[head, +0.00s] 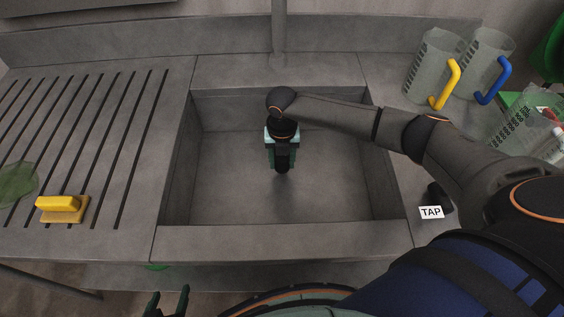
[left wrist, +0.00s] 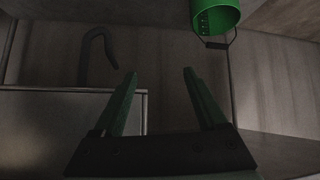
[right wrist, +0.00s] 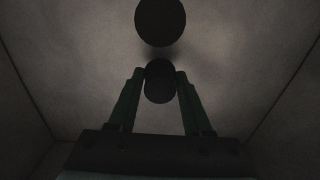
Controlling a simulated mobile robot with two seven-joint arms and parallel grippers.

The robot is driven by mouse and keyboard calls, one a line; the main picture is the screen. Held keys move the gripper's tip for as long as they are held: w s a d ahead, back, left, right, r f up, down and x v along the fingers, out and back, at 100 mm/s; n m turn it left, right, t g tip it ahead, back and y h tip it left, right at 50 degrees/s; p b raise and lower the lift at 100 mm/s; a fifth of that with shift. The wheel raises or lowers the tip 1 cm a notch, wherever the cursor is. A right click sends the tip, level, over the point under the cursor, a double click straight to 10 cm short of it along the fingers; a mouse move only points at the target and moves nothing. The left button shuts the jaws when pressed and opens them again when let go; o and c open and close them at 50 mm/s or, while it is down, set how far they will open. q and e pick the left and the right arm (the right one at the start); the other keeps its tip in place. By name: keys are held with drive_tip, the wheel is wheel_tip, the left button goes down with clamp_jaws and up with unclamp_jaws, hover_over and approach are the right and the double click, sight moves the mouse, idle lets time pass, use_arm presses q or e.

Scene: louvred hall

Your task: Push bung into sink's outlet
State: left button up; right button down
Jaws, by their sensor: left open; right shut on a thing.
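The grey sink (head: 203,228) lies at the middle of the head view. My right gripper (head: 283,168) reaches down into it. In the right wrist view my right gripper (right wrist: 160,76) is shut on a dark round bung (right wrist: 160,88). A dark round disc, which looks like the outlet (right wrist: 160,22), lies on the sink floor just beyond the bung, apart from it in the picture. The arm and gripper hide the outlet in the head view. My left gripper (head: 167,302) is at the bottom edge, outside the sink; it is open and empty in the left wrist view (left wrist: 160,75).
A yellow block (head: 58,202) and a green translucent item (head: 17,184) lie on the slotted drainer at left. Jugs with yellow (head: 445,86) and blue (head: 494,85) handles stand at right. A TAP label (head: 431,212) is right of the sink. A green bucket (left wrist: 217,15) shows in the left wrist view.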

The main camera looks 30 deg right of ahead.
wheel_tip(320, 180, up, 2)
drive_tip(key=shift+p, duration=0.6)
use_arm(q)
drive_tip(key=shift+s+r, duration=0.1)
drive_tip(key=shift+r, duration=0.85)
use_arm(e)
drive_tip(key=shift+f, duration=0.1)
drive_tip(key=w+d+r+n+p, duration=0.1)
drive_tip(key=w+d+r+p, duration=0.1)
drive_tip(key=w+r+p, duration=0.4)
drive_tip(key=f+b, duration=0.1)
drive_tip(key=b, duration=0.1)
drive_tip(key=f+b, duration=0.2)
drive_tip(key=b, duration=0.1)
drive_tip(key=f+b, duration=0.1)
drive_tip(key=b, duration=0.2)
drive_tip(key=shift+s+f, duration=0.25)
drive_tip(key=shift+f, duration=0.05)
wheel_tip(320, 180, down, 2)
drive_tip(key=shift+f+b, duration=0.1)
drive_tip(key=shift+b, duration=0.6)
drive_tip(key=shift+f, duration=0.55)
use_arm(q)
drive_tip(key=f, duration=0.1)
drive_tip(key=a+f, duration=0.1)
drive_tip(key=f, duration=0.1)
drive_tip(key=a+f, duration=0.1)
drive_tip(key=shift+f, duration=0.25)
